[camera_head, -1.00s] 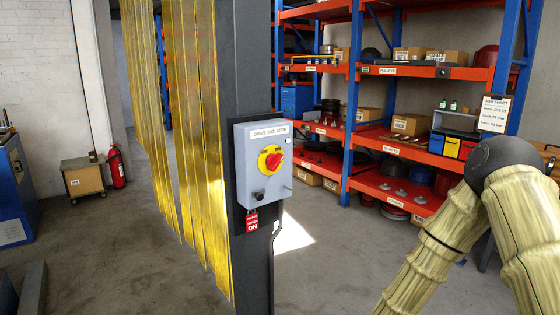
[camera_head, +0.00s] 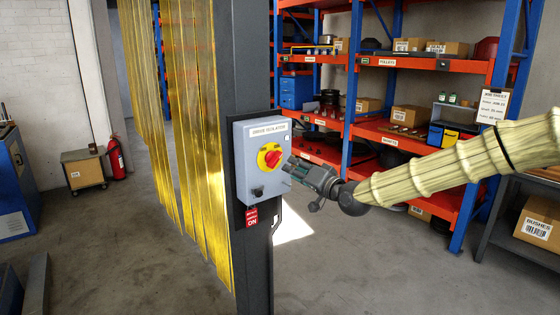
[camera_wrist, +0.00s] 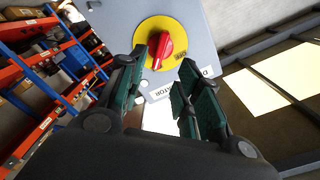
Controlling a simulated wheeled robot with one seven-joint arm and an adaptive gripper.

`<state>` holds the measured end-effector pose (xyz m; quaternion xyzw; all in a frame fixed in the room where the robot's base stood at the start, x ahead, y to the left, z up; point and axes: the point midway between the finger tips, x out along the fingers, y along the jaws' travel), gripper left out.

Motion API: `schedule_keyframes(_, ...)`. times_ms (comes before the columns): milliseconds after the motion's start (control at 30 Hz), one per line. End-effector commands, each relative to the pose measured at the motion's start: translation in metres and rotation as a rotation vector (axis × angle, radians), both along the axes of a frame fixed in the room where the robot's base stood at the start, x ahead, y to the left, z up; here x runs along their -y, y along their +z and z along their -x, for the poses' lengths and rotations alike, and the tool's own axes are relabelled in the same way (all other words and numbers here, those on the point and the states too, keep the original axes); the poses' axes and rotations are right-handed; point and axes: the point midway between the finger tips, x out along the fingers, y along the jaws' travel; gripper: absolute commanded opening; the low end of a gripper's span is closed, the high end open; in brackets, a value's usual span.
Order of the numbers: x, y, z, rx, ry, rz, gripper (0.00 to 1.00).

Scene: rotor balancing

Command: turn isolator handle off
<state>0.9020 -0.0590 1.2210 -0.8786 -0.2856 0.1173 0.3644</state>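The drive isolator (camera_head: 263,165) is a grey box on a dark post, with a red handle on a yellow plate. The red handle (camera_head: 270,157) faces the aisle; it also shows in the wrist view (camera_wrist: 167,50), upside down, between and beyond my fingers. My gripper (camera_head: 290,166) is close to the box's right side in the head view. In the wrist view its two green-padded fingers (camera_wrist: 160,88) are spread apart, with nothing between them. They look apart from the handle.
Yellow strip curtains (camera_head: 190,130) hang left of the post. Orange shelves (camera_head: 400,135) with boxes stand behind, and a bench with a carton (camera_head: 540,225) is at right. A small cabinet (camera_head: 83,170) and fire extinguisher (camera_head: 115,158) stand at far left.

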Motion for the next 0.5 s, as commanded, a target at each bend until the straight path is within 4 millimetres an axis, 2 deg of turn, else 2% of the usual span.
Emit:
schedule_keyframes(300,-0.032,0.001,-0.042,-0.002,0.001,0.001,0.34)
schedule_keyframes(500,-0.046,0.0,-0.061,-0.001,0.001,0.001,0.34)
